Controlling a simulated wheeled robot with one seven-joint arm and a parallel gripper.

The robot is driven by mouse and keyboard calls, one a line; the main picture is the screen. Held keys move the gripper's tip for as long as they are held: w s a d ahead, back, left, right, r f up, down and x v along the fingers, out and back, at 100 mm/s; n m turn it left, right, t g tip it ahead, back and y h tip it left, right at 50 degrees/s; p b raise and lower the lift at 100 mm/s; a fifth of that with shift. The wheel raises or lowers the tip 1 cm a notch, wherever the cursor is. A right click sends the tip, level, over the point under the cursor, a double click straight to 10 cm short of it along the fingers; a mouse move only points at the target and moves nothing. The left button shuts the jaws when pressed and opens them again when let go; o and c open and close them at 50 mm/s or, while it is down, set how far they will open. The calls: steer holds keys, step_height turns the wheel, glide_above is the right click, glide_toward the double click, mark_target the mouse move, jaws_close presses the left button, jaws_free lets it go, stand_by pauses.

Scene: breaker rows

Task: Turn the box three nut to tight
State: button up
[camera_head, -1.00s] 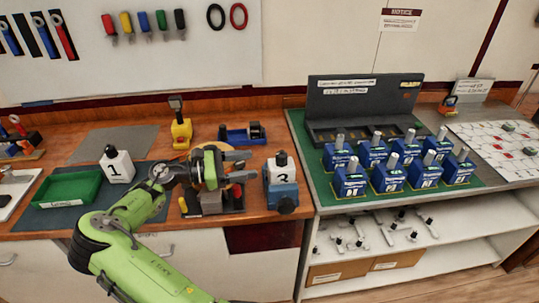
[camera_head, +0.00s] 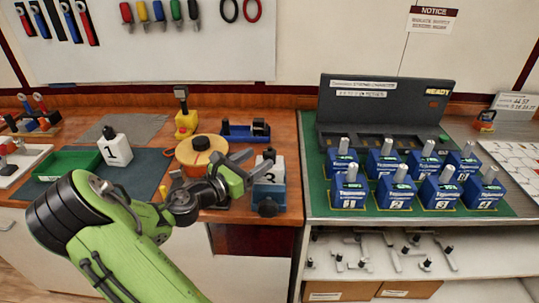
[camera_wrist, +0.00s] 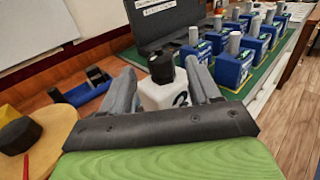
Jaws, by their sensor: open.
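Box three is a white box (camera_head: 275,166) marked 3, standing in a blue holder (camera_head: 267,194) near the front edge of the wooden bench. A black nut (camera_head: 269,153) is on its top. My gripper (camera_head: 253,162) is open and comes from the left, its fingers pointing at the box and partly covering it. In the wrist view the nut (camera_wrist: 163,68) and the white box (camera_wrist: 160,96) appear between my two spread fingers (camera_wrist: 158,76). I cannot tell whether a finger touches the box, nor how tight the nut is.
A similar white box marked 1 (camera_head: 115,149) stands at the left by a green tray (camera_head: 72,162). An orange round thing (camera_head: 201,153) and a blue fixture (camera_head: 245,132) are close to my gripper. Several blue breaker units (camera_head: 349,190) stand on a green mat to the right.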

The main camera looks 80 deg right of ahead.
mark_target(265, 154)
steer(key=x, duration=0.6)
steer(key=shift+b, duration=0.35)
steer(key=shift+r, duration=0.1)
steer(key=c, duration=0.9)
